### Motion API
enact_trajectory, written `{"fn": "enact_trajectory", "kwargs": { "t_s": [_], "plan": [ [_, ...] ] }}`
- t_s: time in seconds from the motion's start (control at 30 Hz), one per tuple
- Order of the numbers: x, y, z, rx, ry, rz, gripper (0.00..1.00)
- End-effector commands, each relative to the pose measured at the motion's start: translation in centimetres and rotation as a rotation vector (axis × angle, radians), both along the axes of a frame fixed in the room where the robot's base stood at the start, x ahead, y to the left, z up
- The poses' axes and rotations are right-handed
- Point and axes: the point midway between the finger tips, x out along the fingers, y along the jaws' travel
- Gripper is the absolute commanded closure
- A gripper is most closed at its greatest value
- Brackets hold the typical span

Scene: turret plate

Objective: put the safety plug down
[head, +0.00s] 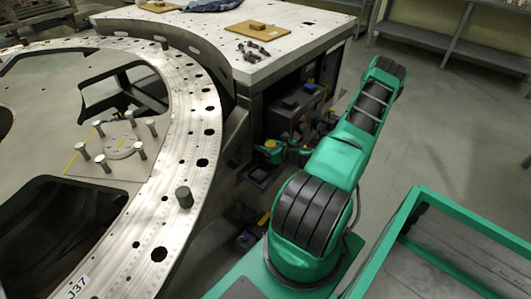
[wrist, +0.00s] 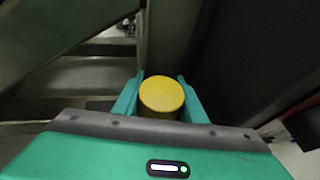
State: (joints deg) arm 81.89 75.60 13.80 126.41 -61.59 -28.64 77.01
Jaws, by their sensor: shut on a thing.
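The safety plug (wrist: 161,92) shows in the wrist view as a short cylinder with a round yellow top. It stands between the two green fingers of my gripper (wrist: 160,102), which is shut on it. Its lower part is hidden by the gripper body. In the head view my gripper (head: 268,153) is low beside the white-topped table, in the gap between that table and the ring-shaped turret plate, with a small yellow spot at its end. I cannot tell whether the plug touches any surface.
The turret plate (head: 206,105) fills the left, with several grey pegs on it. The white-topped table (head: 290,55) holds two tan boards, a blue cloth and small metal parts. Dark equipment (head: 298,105) crowds the space below it.

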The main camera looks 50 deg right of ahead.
Motion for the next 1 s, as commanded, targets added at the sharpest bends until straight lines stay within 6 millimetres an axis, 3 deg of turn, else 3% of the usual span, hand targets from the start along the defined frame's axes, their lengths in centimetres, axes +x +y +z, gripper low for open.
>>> {"fn": "enact_trajectory", "kwargs": {
  "t_s": [0.27, 0.57, 0.93, 0.97, 1.0],
  "plan": [
    [0.3, -1.4, -1.2, 0.002, 0.000, 0.000, 0.88],
    [0.3, -1.4, -4.7, 0.003, 0.000, 0.000, 0.88],
    [0.3, -1.4, -5.1, 0.001, 0.000, 0.000, 0.88],
    [0.2, -1.4, -5.1, 0.000, 0.000, 0.000, 0.55],
    [0.2, -1.4, -5.0, 0.000, 0.000, 0.000, 0.54]
  ]
}}
